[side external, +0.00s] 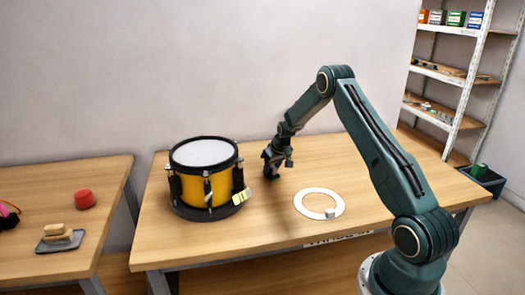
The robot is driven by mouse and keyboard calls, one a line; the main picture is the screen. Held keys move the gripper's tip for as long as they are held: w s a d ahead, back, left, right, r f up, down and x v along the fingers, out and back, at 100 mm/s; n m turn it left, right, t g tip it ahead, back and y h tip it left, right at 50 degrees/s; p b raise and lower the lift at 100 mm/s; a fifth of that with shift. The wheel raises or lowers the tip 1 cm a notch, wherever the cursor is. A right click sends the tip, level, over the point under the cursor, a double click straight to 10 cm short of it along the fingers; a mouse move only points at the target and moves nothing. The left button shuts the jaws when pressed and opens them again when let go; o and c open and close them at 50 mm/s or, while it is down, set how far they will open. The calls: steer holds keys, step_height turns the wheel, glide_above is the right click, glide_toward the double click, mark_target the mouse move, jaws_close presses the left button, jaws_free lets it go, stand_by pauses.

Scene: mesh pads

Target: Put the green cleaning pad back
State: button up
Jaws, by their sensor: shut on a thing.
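My gripper (272,167) is low over the wooden table, just right of a yellow drum (221,190). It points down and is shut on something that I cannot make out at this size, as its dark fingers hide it. I cannot pick out the green cleaning pad with certainty. A small green, yellow and white striped piece (242,197) is at the drum's lower right side, apart from my gripper. A green item (480,170) is in a dark bin (488,181) at the far right.
A flat white ring (300,203) lies on the table (270,232), with a small grey block (330,213) at its front edge. A left table holds a red object (85,198) and a grey tray (46,247) with beige pieces. Shelves (440,73) stand back right. The table's front is clear.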

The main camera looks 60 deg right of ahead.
steer(key=shift+f, duration=0.15)
steer(key=o, duration=1.1)
steer(key=shift+c, duration=0.2)
steer(key=v, duration=1.2)
